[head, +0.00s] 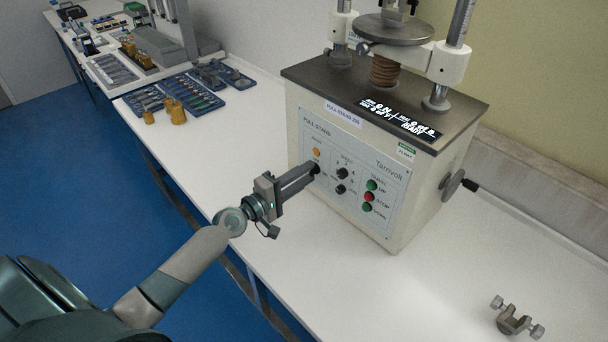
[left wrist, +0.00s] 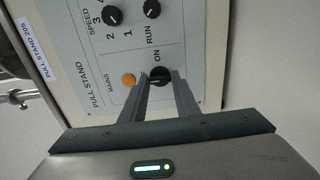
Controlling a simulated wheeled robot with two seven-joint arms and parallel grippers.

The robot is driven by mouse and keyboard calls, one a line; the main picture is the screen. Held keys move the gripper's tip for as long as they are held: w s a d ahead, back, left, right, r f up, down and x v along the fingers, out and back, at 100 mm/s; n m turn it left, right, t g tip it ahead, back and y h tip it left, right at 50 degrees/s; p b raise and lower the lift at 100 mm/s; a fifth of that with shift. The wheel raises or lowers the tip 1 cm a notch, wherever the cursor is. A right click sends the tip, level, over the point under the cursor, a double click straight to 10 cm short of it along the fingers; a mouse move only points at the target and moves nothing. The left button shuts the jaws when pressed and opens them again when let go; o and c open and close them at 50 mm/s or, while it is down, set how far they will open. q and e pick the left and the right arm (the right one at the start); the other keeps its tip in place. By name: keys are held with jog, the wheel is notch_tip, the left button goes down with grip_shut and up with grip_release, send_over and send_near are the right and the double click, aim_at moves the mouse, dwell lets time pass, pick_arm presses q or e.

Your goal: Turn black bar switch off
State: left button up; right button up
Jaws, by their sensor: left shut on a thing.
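The black bar switch (left wrist: 159,77) sits on the front panel of the pull stand, beside the orange mains lamp (left wrist: 129,80) and the word ON. In the head view my left gripper (head: 314,170) reaches the panel from the left, and its fingertips cover most of the switch. In the left wrist view the two fingers (left wrist: 160,78) stand on either side of the switch and are shut on it. The exact angle of the bar is hard to make out between the fingers. The right gripper is not in view.
The pull stand (head: 440,185) stands on a white bench. Its panel also carries two black knobs (head: 342,173) and green and red buttons (head: 369,197). A small metal clamp (head: 515,318) lies at the right front. Blue tool trays (head: 190,95) lie at the back left.

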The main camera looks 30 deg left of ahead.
pick_arm(q)
jog(key=shift+r, duration=0.1)
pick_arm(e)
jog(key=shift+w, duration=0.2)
pick_arm(q)
jog(key=o, duration=1)
jog(key=shift+w, duration=0.1)
jog(key=shift+o, duration=0.2)
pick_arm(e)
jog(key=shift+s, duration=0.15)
